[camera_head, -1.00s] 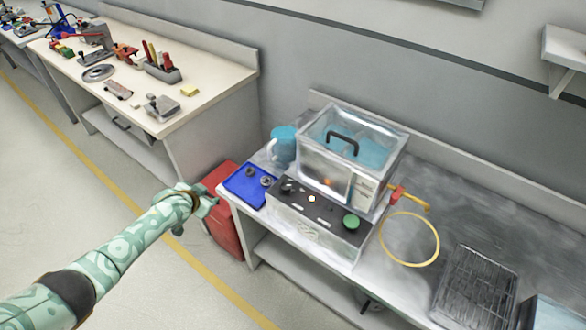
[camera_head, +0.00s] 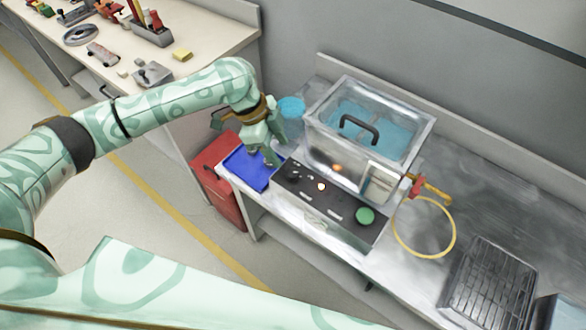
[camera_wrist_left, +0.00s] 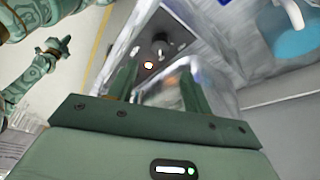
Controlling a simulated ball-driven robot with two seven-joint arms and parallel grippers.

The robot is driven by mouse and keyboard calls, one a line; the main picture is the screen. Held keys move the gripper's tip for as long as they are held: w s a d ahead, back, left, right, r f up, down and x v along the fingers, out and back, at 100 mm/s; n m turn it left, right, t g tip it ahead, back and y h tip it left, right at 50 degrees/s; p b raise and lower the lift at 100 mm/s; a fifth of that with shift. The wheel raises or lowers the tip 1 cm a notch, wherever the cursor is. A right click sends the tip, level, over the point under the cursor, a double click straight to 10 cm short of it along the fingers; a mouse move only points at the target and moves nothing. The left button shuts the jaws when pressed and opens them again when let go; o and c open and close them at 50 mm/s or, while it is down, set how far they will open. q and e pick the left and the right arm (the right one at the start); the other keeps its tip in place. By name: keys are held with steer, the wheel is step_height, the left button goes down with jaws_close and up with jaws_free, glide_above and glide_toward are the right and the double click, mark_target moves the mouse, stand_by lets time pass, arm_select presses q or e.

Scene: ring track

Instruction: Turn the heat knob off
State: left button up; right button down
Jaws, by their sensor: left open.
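The dark heat knob (camera_head: 295,174) sits at the left end of the black control panel on the water bath's front. It also shows in the wrist view (camera_wrist_left: 160,43), beyond my fingertips, with a lit orange lamp (camera_wrist_left: 148,65) beside it. My left gripper (camera_head: 268,157) hangs over the blue tray, just left of the panel. Its two fingers stand apart in the wrist view (camera_wrist_left: 158,74), empty and not touching the knob. The knob's exact pointer angle is too small to tell. What looks like my right gripper (camera_wrist_left: 53,47) shows at the wrist view's left; its jaws are unclear.
The water bath (camera_head: 345,165) has a clear lid with a black handle (camera_head: 359,128). A green button (camera_head: 365,215) is at the panel's right. A blue tray (camera_head: 240,170) and blue jug (camera_head: 291,106) stand left. A yellow hose (camera_head: 452,246) and a rack (camera_head: 490,285) lie right.

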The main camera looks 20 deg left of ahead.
mark_target(291, 172)
arm_select(q)
steer(key=b+x, duration=0.1)
steer(key=x, duration=0.3)
steer(key=b+x, duration=0.1)
steer(key=x, duration=0.3)
steer(key=shift+a+f, duration=0.1)
steer(key=shift+f, duration=0.45)
arm_select(e)
steer(key=a+f, duration=0.2)
steer(key=shift+s+a+f, duration=0.1)
steer(key=shift+a+f, duration=0.2)
steer(key=shift+f, duration=0.05)
arm_select(q)
steer(key=shift+s, duration=0.1)
arm_select(e)
steer(key=shift+d, duration=0.1)
arm_select(q)
steer(key=shift+c, duration=0.9)
steer(key=c, duration=0.8)
arm_select(e)
steer(key=shift+d+r, duration=0.1)
steer(key=shift+d, duration=0.15)
